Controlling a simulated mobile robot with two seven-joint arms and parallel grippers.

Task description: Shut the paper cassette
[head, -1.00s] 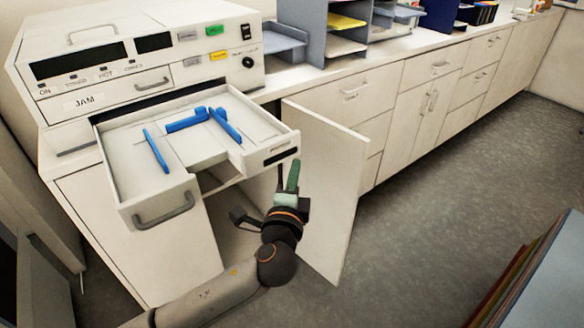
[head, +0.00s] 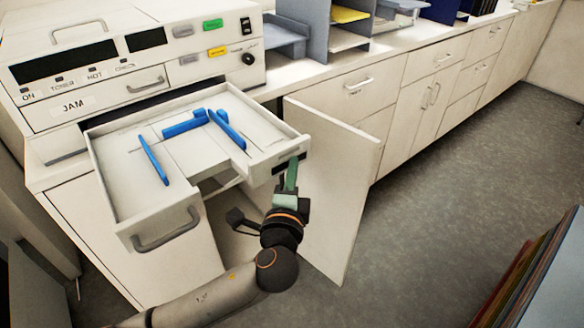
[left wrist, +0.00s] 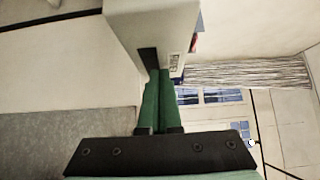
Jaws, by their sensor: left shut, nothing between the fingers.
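The paper cassette (head: 185,232) is a white open tray pulled well out of the copier (head: 150,88). It holds blue guides (head: 152,158) and has a grey handle on its front. My left gripper (head: 292,172) is shut and empty, with its green fingertips at the right end of the cassette's front, by a dark slot. In the left wrist view, the green fingers (left wrist: 159,88) point at the cassette's white end (left wrist: 150,35) and overlap its lower edge; whether they touch it I cannot tell. My right gripper is not in view.
An open white cabinet door (head: 330,190) stands just right of my left gripper. A counter with drawers (head: 390,110) runs back to the right. Coloured sheets or boards (head: 535,270) fill the lower right corner. The grey floor between is clear.

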